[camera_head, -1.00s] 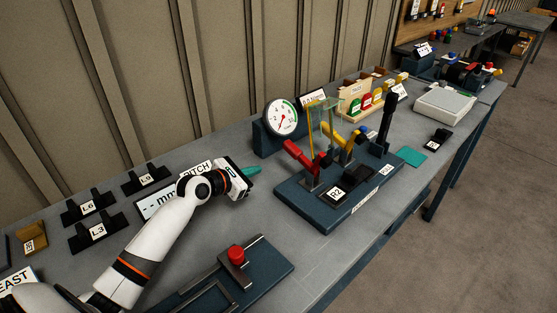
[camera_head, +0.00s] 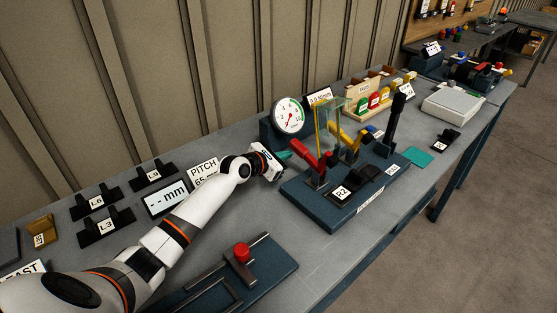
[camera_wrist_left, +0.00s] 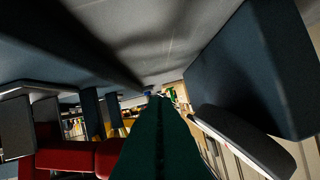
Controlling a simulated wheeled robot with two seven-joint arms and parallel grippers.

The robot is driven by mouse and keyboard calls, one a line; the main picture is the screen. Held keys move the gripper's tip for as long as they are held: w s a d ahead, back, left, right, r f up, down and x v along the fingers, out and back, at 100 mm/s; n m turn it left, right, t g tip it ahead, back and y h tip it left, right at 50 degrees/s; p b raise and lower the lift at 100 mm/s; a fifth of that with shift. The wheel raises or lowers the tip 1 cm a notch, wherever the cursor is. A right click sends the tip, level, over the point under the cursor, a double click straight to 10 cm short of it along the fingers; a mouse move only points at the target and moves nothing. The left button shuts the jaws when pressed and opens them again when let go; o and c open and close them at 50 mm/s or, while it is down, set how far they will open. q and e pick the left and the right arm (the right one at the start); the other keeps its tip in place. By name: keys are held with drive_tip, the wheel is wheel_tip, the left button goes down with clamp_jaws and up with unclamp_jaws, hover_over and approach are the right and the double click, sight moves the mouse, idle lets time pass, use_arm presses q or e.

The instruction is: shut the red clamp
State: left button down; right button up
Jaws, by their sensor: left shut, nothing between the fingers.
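The red clamp (camera_head: 304,153) stands at the left end of a dark blue fixture plate (camera_head: 312,205). Its red handle is tilted, rising up and to the left. My left gripper (camera_head: 285,156) is shut and empty, with its green fingertips just left of the red handle. In the left wrist view the closed green fingers (camera_wrist_left: 158,125) fill the middle. The red handle (camera_wrist_left: 65,158) lies close at their lower left there. I cannot tell whether they touch. My right gripper is not in view.
A yellow-handled clamp (camera_head: 345,138) and a tall black lever (camera_head: 395,120) stand farther right on the plate. A dial gauge (camera_head: 289,116) stands just behind my left gripper. A red-knobbed fixture (camera_head: 242,254) lies in front. The table between the fixtures is clear.

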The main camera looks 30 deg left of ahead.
use_arm(q)
drive_tip(key=shift+s+d+r, duration=0.15)
drive_tip(key=shift+r, duration=0.35)
drive_tip(key=shift+f, duration=0.1)
